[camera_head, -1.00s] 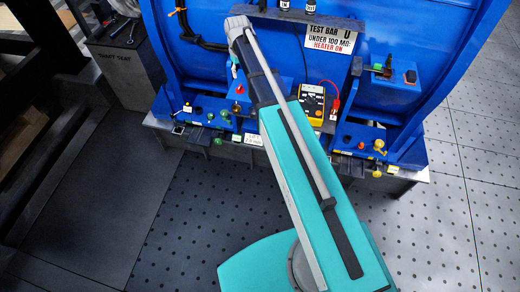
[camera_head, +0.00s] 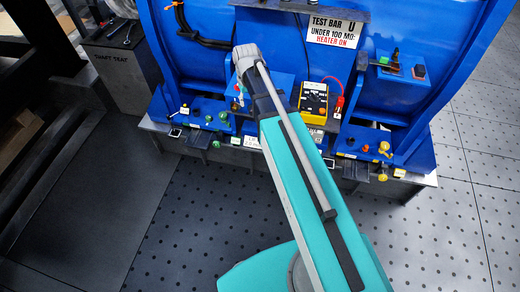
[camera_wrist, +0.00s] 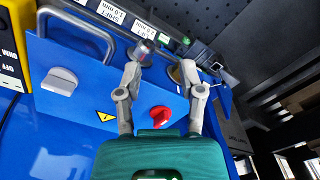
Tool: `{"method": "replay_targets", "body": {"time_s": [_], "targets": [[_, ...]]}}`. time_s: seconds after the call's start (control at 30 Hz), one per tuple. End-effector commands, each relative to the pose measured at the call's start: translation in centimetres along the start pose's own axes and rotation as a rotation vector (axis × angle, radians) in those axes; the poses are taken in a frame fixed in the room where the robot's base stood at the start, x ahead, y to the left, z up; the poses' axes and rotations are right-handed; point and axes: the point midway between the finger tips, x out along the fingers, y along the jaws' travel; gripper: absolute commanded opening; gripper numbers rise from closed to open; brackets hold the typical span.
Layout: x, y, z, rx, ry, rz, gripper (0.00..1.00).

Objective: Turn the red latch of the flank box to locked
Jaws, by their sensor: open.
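The red latch (camera_wrist: 160,115) is a small red knob on the blue face of the flank box (camera_wrist: 75,125) in the wrist view. My gripper (camera_wrist: 161,72) is open, its two grey fingers spread on either side of the latch as seen from the wrist. The latch shows just beyond the teal gripper body, with no visible finger contact. I cannot tell how far the fingers are from the face. In the head view the box (camera_head: 283,82) is partly behind my arm, and the latch and fingers are not clear there.
In the wrist view, a grey knob (camera_wrist: 60,80), a warning triangle (camera_wrist: 105,116), a bar handle (camera_wrist: 76,22) and a silver round knob (camera_wrist: 143,48) lie near the fingers. A yellow meter (camera_head: 314,98) stands right of my arm.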

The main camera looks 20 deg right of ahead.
Motion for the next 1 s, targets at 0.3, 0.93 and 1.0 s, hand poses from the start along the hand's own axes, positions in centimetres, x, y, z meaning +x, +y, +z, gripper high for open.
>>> {"method": "replay_targets", "body": {"time_s": [0.3, 0.93, 1.0], "targets": [[3.1, -0.2, 3.4, 0.022, 0.000, 0.000, 0.50], [8.2, -0.5, 9.4, 0.068, 0.000, 0.000, 0.50], [8.8, -0.6, 10.0, 0.073, 0.000, 0.000, 0.50]]}}
